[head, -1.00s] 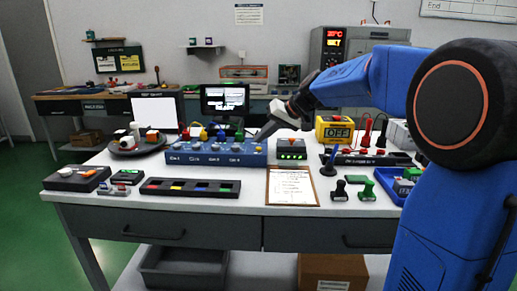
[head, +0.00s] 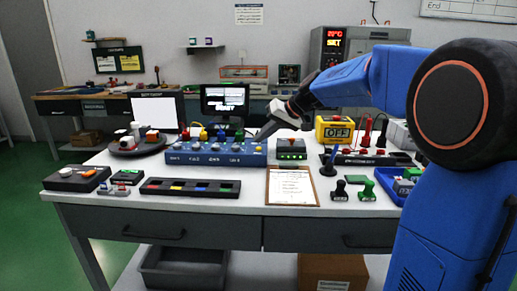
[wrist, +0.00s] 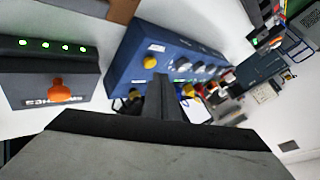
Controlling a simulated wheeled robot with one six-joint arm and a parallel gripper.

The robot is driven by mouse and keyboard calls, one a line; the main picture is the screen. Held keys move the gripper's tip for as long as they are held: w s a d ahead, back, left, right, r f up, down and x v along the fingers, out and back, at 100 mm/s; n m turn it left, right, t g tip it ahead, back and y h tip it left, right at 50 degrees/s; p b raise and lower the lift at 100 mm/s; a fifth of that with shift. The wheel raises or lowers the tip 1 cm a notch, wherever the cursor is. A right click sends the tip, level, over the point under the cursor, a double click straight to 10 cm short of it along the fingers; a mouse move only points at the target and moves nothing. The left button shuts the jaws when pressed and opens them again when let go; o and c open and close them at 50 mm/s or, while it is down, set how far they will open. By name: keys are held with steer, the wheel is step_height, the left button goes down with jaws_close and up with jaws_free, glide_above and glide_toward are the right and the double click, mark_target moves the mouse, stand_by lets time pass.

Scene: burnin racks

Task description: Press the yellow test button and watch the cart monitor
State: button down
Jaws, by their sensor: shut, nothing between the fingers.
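A yellow button (wrist: 149,62) shows on the end of the blue control box (wrist: 128,75) in the wrist view. In the head view the blue box (head: 215,158) stands on the table with a row of knobs. My gripper (head: 262,136) is shut and empty, with its tip close over the right end of that box. In the wrist view its fingers (wrist: 165,92) point at the box just right of the yellow button; I cannot tell whether they touch anything. The monitor (head: 225,99) behind the box is lit with white panels and a line of text too small to read surely.
Right of the blue box is a grey box (head: 291,149) with green lights; its orange button (wrist: 59,89) shows in the wrist view. A clipboard (head: 291,187), a yellow meter reading OFF (head: 334,129) and a black slotted tray (head: 190,188) are nearby. The front table edge is clear.

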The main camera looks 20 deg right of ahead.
steer(key=shift+f, duration=0.9)
stand_by(1.4)
steer(key=shift+r, duration=0.9)
steer(key=shift+r, duration=0.1)
step_height(320, 180, up, 5)
steer(key=shift+f, duration=0.1)
stand_by(0.6)
stand_by(0.5)
